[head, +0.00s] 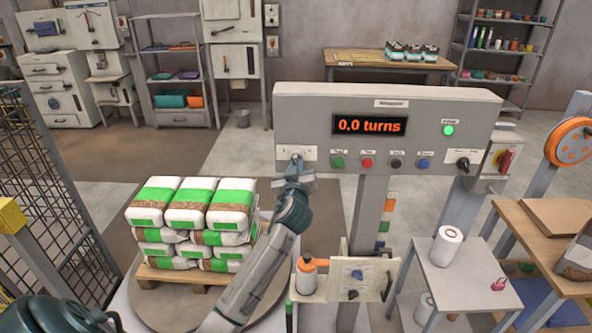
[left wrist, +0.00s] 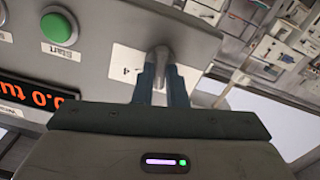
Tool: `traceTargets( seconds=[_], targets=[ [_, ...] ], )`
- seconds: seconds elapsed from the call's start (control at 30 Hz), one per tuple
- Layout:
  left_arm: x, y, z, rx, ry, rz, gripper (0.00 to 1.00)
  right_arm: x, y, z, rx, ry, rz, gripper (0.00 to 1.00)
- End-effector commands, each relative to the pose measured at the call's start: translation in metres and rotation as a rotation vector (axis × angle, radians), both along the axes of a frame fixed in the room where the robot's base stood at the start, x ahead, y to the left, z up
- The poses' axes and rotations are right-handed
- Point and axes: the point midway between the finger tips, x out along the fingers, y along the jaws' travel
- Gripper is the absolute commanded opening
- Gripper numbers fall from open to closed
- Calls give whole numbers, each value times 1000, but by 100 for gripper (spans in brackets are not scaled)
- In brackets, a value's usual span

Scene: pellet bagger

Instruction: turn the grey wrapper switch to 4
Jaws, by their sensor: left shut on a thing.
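The grey wrapper switch (head: 296,157) sits at the left end of the grey wrapper panel (head: 385,95), on a white label. My left gripper (head: 295,172) reaches up to it from below and hides most of it. In the left wrist view, the fingers of my left gripper (left wrist: 160,80) are shut on the grey switch (left wrist: 161,52), one on each side. A "4" shows on the white label (left wrist: 126,70) beside the switch. Which mark the switch points at cannot be told. The red display (head: 369,125) reads "0.0 turns". My right gripper is out of view.
A green lamp (head: 448,130) is lit. A pallet load of green-and-white bags (head: 185,215) stands below left. A wire fence (head: 50,170) is at far left.

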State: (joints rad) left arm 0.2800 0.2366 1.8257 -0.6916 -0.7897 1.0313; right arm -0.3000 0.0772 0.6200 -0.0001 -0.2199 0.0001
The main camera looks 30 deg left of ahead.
Motion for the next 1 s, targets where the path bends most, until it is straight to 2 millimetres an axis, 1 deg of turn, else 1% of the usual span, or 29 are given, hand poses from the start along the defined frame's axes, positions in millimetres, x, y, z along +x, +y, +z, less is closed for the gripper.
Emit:
traceTargets(
  seconds=[0.37,0.7,1.0],
  targets=[
    [0,0,1,305,188,0,0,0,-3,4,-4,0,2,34],
    [0,-1,2,581,356,0,0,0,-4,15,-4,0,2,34],
    [1,-1,2,792,486,0,0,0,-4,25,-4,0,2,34]
  ],
)
